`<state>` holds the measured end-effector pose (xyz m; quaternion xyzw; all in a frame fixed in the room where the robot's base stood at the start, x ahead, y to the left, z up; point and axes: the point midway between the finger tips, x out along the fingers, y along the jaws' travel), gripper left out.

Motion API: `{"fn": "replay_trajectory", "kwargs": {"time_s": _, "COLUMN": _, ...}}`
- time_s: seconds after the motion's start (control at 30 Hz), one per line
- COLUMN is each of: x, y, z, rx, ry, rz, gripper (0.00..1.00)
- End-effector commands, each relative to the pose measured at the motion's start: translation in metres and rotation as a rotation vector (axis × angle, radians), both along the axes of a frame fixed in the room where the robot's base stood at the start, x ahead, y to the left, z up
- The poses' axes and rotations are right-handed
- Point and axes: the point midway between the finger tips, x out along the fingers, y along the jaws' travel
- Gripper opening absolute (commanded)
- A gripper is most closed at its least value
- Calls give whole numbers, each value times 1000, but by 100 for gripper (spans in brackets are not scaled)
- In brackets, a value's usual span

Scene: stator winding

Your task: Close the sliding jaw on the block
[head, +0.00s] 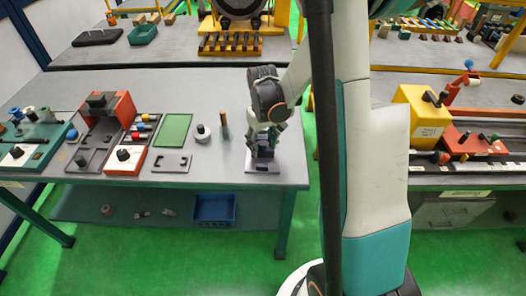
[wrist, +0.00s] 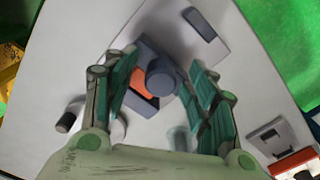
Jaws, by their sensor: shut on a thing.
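A small vise-like fixture stands on a pale base plate (head: 262,168) near the front right corner of the left bench. In the wrist view, its dark grey sliding jaw (wrist: 161,78) with a round knob lies between my fingers. An orange block (wrist: 139,86) shows beside the knob, against the dark grey body. My gripper (wrist: 162,88) points down over the fixture and is shut on the jaw, one green finger on each side. In the head view, my gripper (head: 263,140) hides most of the fixture, so the jaw-to-block contact cannot be told there.
A red machine (head: 118,110) is further left. The bench's right edge is close to the fixture.

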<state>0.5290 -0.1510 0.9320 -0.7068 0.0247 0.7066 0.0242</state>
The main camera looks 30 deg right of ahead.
Motion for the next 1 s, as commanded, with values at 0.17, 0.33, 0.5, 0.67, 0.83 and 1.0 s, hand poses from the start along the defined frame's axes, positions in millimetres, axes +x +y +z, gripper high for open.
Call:
{"fn": "replay_trajectory", "kwargs": {"time_s": 0.17, "x": 0, "y": -1, "z": 11, "rx": -2, "ry": 0, "rz": -1, "gripper": 45}}
{"fn": "replay_trajectory", "kwargs": {"time_s": 0.33, "x": 0, "y": 0, "z": 24, "rx": -1, "ry": 0, "rz": -1, "gripper": 45}}
{"fn": "replay_trajectory", "kwargs": {"time_s": 0.5, "x": 0, "y": 0, "z": 37, "rx": 0, "ry": 0, "rz": 0, "gripper": 45}}
{"fn": "replay_trajectory", "kwargs": {"time_s": 0.67, "x": 0, "y": 0, "z": 48, "rx": 0, "ry": 0, "rz": 0, "gripper": 45}}
{"fn": "replay_trajectory", "kwargs": {"time_s": 0.83, "x": 0, "y": 0, "z": 59, "rx": 0, "ry": 0, "rz": 0, "gripper": 45}}
{"fn": "replay_trajectory", "kwargs": {"time_s": 1.0, "x": 0, "y": 0, "z": 60, "rx": 0, "ry": 0, "rz": 0, "gripper": 45}}
